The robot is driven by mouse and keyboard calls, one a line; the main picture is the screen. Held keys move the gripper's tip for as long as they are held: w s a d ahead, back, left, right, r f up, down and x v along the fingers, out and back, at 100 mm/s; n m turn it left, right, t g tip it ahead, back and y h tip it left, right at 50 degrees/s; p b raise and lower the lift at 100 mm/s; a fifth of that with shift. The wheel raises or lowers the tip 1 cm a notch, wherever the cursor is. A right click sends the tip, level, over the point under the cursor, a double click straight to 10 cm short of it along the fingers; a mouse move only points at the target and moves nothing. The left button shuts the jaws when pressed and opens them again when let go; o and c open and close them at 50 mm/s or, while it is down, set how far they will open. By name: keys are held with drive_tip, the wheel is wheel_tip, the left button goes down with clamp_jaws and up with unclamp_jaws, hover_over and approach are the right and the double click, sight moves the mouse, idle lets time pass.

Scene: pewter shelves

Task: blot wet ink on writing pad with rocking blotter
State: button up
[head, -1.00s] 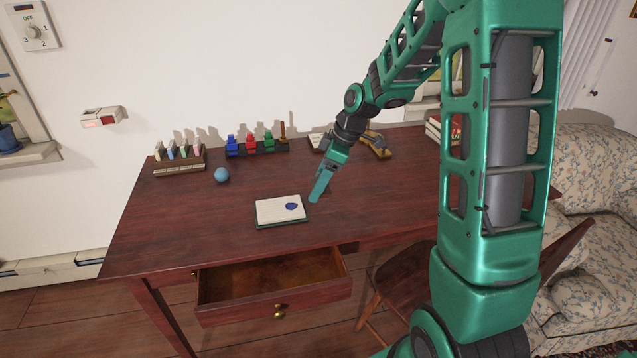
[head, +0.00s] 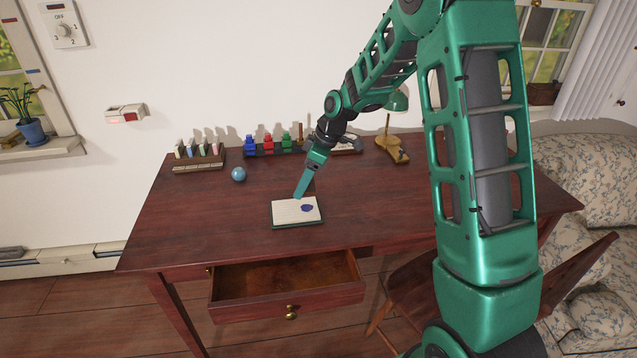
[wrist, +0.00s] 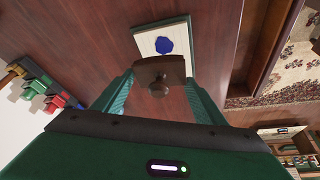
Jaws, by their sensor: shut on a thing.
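The writing pad (head: 286,213) lies flat on the desk, with a dark blue ink blot (head: 307,208) on the right part of its pale page. My gripper (head: 299,196) points down at the pad's far edge in the head view. The blotter covers the pad's near corner there. Whether it touches the pad cannot be told.
An open drawer (head: 290,290) juts out below the desk front. A blue ball (head: 238,174), a rack of stamps (head: 200,165) and blue, red and green ink bottles (head: 267,143) stand at the back left. The desk (head: 200,230) is clear left of the pad.

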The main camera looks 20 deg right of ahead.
sight(301, 207)
drive_tip(key=shift+w+f, duration=0.1)
drive_tip(key=shift+f, duration=2.9)
drive_tip(key=shift+f, duration=0.5)
drive_tip(key=shift+r, duration=0.1)
drive_tip(key=shift+r, duration=3.45)
